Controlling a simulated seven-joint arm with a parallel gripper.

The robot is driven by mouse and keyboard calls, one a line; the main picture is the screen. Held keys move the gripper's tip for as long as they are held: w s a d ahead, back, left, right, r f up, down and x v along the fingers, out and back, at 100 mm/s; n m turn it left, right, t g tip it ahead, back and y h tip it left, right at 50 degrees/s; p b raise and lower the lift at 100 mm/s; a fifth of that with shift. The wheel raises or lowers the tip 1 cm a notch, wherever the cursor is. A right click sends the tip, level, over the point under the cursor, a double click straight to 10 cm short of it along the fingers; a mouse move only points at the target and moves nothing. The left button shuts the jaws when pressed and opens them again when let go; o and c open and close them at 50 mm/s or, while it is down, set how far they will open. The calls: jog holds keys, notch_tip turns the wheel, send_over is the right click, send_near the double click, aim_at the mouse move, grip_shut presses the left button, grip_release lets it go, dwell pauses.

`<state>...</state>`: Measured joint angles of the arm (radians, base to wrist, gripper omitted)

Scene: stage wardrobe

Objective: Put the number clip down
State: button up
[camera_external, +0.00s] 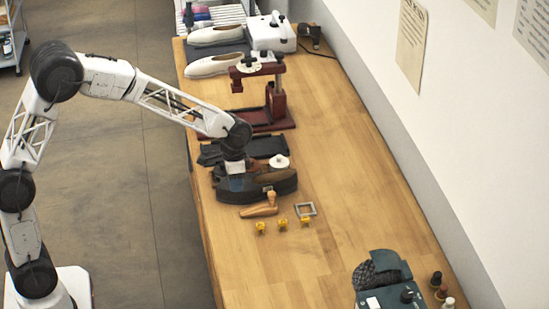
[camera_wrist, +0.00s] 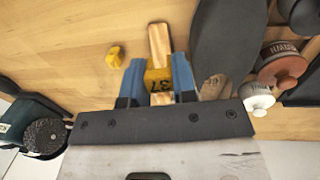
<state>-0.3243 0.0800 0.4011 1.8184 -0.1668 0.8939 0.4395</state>
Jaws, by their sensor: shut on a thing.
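My gripper (camera_wrist: 158,82) is shut on a yellow number clip (camera_wrist: 158,76) between its two blue fingers in the wrist view. Dark digits show on the clip's face. In the external view my gripper (camera_external: 233,181) is low over the near part of the bench, beside a dark shoe-shaped thing (camera_external: 277,184); the held clip cannot be made out there. A wooden-handled tool (camera_wrist: 159,40) shows beyond the clip in the wrist view. Another yellow clip (camera_wrist: 114,57) lies to the left. The external view shows several such clips (camera_external: 282,224) in a row on the bench.
A square metal frame (camera_external: 305,209) lies near the clips. A white-lidded pot (camera_external: 279,161), black cloth (camera_external: 262,147) and red press (camera_external: 277,105) stand farther back. A dark green machine (camera_external: 383,285) is at the front right. Bare wood lies between it and the clips.

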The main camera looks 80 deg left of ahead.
jog(key=shift+d, duration=0.1)
dwell(0.5)
jog(key=shift+d+f, duration=0.15)
jog(key=shift+d, duration=0.45)
jog(key=d+f, duration=0.1)
jog(key=d, duration=0.4)
jog(key=s+d+f+g+y, duration=0.1)
jog(key=d, duration=0.5)
jog(key=d+f+g, duration=0.1)
jog(key=d, duration=0.5)
jog(key=shift+s+f+y, duration=0.3)
jog(key=shift+f, duration=0.1)
jog(key=shift+w, duration=0.1)
send_over(292, 243)
jog(key=shift+w+f, duration=0.35)
jog(key=shift+f, duration=0.4)
jog(key=shift+f, duration=1.75)
jog(key=shift+f, duration=0.15)
jog(key=o, duration=0.9)
